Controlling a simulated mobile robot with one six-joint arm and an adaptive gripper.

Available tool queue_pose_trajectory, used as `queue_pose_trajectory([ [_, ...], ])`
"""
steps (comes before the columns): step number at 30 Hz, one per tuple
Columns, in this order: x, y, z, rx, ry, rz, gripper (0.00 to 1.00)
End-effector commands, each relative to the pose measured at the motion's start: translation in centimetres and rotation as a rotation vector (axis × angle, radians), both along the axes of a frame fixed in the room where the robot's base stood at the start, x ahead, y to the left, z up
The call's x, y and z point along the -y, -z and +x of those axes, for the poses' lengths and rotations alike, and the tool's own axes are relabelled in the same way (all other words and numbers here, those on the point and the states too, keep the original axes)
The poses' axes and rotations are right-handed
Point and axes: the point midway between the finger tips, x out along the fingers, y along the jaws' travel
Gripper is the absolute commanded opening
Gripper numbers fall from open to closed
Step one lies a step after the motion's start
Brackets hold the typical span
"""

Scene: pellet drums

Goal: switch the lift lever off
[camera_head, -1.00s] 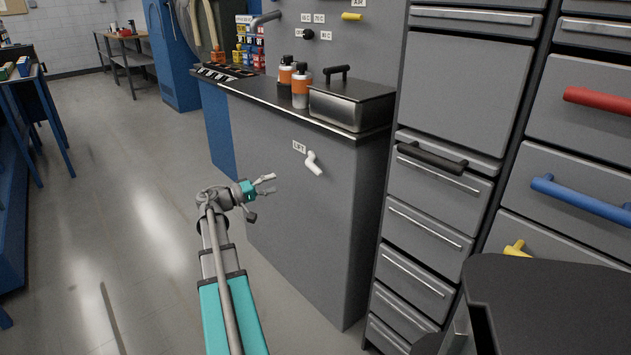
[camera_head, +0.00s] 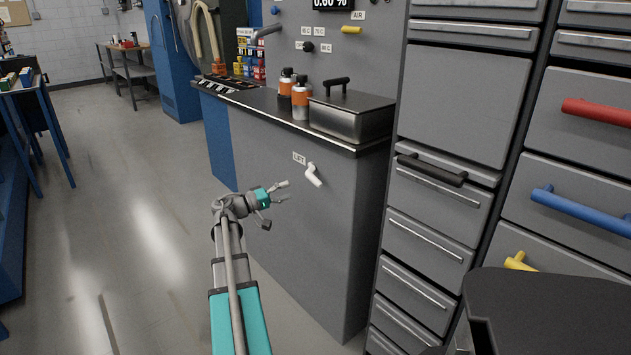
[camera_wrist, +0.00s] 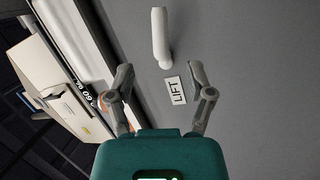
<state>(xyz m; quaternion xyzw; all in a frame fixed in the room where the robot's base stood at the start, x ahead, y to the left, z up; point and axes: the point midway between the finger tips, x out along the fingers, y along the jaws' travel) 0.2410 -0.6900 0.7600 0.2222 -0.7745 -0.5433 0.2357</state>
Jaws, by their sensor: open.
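The white lift lever (camera_head: 313,175) sticks out from the grey cabinet front, beside a small LIFT label (camera_head: 299,158). In the head view its handle slants down to the right. My gripper (camera_head: 286,191) is open and empty, to the left of the lever and a little lower, apart from it. In the wrist view the lever (camera_wrist: 160,38) is beyond the fingertips at the top centre, and the LIFT label (camera_wrist: 174,90) shows between the open fingers (camera_wrist: 160,78). Nothing hides the lever.
The counter above holds a metal box (camera_head: 350,115) with a black handle and orange-and-white bottles (camera_head: 300,97). A drawer cabinet (camera_head: 437,190) with a protruding black handle (camera_head: 432,168) stands to the right. Open floor (camera_head: 140,220) lies to the left.

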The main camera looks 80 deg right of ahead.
Motion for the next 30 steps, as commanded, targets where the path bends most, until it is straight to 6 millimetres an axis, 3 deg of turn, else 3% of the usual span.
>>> queue_pose_trajectory([
  [18, 5.3, -1.2, -6.9, 0.000, 0.001, 0.001, 0.68],
  [30, 6.3, -1.3, -8.2, 0.000, -0.001, 0.000, 0.68],
])
